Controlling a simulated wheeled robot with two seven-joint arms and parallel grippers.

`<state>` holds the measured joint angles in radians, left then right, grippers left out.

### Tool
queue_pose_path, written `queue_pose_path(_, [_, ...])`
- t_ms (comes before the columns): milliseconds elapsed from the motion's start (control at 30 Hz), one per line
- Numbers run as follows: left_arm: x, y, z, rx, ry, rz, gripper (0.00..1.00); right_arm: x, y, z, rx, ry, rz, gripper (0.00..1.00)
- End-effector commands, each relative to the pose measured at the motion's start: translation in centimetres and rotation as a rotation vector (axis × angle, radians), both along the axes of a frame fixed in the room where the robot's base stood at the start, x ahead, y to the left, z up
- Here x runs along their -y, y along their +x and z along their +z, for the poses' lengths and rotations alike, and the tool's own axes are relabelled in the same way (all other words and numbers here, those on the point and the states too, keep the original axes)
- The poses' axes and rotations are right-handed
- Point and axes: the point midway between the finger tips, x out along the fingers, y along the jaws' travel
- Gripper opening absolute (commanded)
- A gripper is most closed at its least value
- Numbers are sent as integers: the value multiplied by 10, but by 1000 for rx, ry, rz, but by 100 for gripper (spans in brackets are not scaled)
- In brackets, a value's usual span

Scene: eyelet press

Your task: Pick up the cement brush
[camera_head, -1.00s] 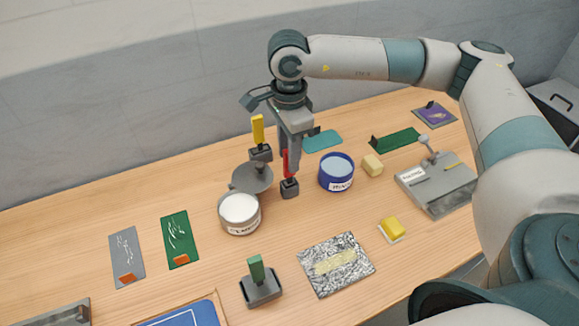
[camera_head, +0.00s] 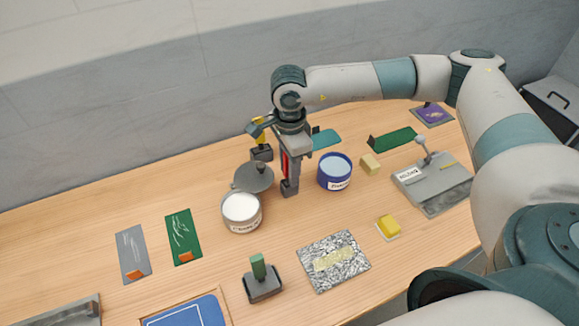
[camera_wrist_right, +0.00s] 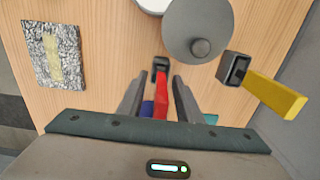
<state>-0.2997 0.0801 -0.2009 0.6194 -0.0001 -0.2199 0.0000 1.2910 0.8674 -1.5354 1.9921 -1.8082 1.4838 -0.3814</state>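Two brushes stand upright in small dark holders, one with a red handle (camera_head: 285,163) and one with a yellow handle (camera_head: 258,131). No label on either brush tells me which is the cement brush. My right gripper (camera_wrist_right: 157,82) is lowered over the red-handled brush, with its fingers open on either side of the red handle (camera_wrist_right: 161,103). Narrow gaps show between the fingers and the handle. The dark holder (camera_wrist_right: 160,64) shows just beyond the fingertips. The yellow handle (camera_wrist_right: 275,94) is to the right in the wrist view, clear of the fingers. My left gripper is out of view.
A white can (camera_head: 241,212) and its grey lid (camera_head: 254,177) are left of the gripper. A blue can (camera_head: 335,171) stands close on the right. The wood between is clear.

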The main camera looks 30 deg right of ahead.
Motion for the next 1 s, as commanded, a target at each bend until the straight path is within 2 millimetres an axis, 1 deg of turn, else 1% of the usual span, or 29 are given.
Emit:
queue_pose_path(33, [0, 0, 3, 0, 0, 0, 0, 0, 0, -2, 0, 0, 0, 32])
queue_pose_path(133, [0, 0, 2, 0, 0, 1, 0, 0, 0, -5, 2, 1, 0, 32])
queue_pose_path(533, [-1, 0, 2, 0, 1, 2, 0, 0, 0, -5, 2, 1, 0, 32])
queue_pose_path(567, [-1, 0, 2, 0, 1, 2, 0, 0, 0, -5, 2, 1, -1, 27])
queue_pose_path(600, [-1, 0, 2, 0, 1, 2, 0, 0, 0, -5, 2, 1, -1, 18])
queue_pose_path(667, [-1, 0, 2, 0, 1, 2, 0, 0, 0, -5, 2, 1, -1, 3])
queue_pose_path(700, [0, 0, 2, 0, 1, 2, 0, 0, 0, -5, 1, 1, -1, 0])
queue_pose_path(1000, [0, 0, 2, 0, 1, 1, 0, 0, 0, -5, 2, 1, -1, 0])
